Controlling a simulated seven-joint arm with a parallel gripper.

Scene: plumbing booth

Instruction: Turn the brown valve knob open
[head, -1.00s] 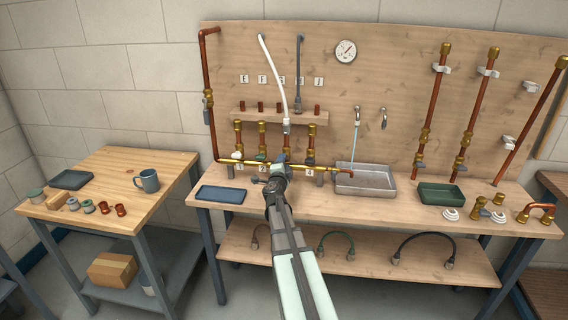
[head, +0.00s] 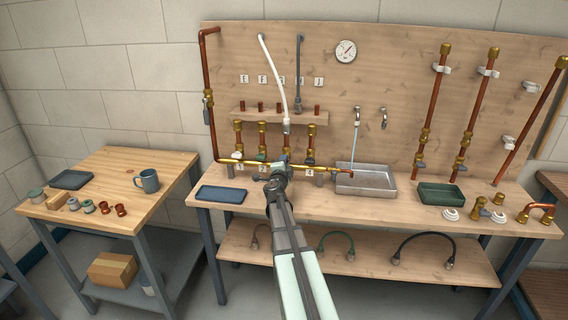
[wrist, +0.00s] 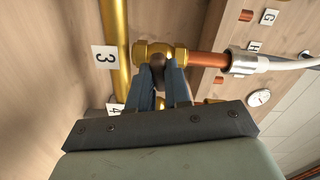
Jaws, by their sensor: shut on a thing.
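The brown valve knob (wrist: 158,74) shows in the wrist view between the two blue fingers of my gripper (wrist: 161,80), which is shut on it. The knob sits on a brass valve body (wrist: 153,51) beside the label 3 (wrist: 103,58). In the head view my gripper (head: 280,168) is at the brass manifold pipe (head: 236,162) on the bench, and it hides the knob. How far the knob is turned cannot be told.
A copper pipe (wrist: 208,60) runs from the valve to a metal coupling on the white hose (head: 273,68). Other valves stand close on both sides. A blue tray (head: 221,194) and a metal basin (head: 366,180) flank my arm.

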